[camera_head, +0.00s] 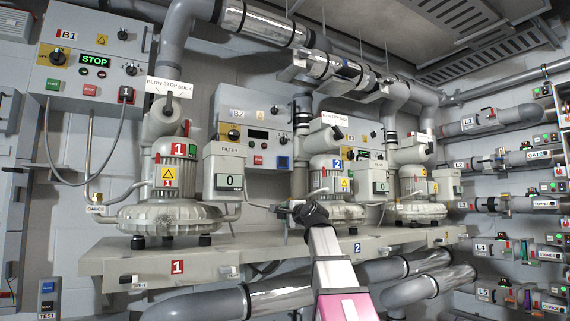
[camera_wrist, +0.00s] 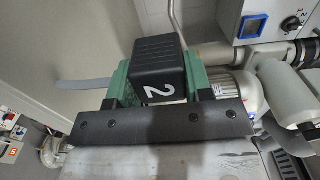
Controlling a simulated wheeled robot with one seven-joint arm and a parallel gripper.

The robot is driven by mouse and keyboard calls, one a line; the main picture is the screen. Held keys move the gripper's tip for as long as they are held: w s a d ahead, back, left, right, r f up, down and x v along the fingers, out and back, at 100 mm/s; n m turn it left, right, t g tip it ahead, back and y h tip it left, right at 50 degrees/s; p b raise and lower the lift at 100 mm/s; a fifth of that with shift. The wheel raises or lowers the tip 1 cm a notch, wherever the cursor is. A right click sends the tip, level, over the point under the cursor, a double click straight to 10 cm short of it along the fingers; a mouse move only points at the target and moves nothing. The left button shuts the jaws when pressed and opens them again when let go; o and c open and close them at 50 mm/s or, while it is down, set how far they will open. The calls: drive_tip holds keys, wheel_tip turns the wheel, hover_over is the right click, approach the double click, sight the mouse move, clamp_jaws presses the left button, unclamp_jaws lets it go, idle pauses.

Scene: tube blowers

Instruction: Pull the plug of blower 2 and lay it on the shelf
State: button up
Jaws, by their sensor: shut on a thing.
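The plug (camera_wrist: 158,72) is a black block marked 2, seen in the wrist view. My gripper (camera_wrist: 158,88) is shut on it, with green finger pads on both sides. A grey cord (camera_wrist: 86,86) runs off to the left. In the head view my gripper (camera_head: 298,210) is in front of blower 2 (camera_head: 328,183); the plug is hard to make out there. The blue-framed socket (camera_head: 284,162) on panel B2 (camera_head: 250,138) looks empty. It also shows in the wrist view (camera_wrist: 252,26), apart from the plug. I cannot clearly tell the shelf for this plug.
Blower 1 (camera_head: 170,190) stands left on the long grey bench (camera_head: 215,262), with another blower (camera_head: 414,185) to the right. Panel B1 (camera_head: 98,62) has a plug in its red socket (camera_head: 126,94). Thick pipes (camera_head: 410,290) run below the bench.

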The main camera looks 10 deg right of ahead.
hover_over(287, 244)
drive_tip(key=s, duration=0.1)
drive_tip(key=shift+a+f, duration=0.1)
drive_tip(key=shift+f, duration=2.4)
drive_tip(key=shift+f, duration=1.45)
drive_tip(key=shift+r, duration=0.1)
drive_tip(key=shift+r, duration=2.45)
drive_tip(key=n, duration=1.8)
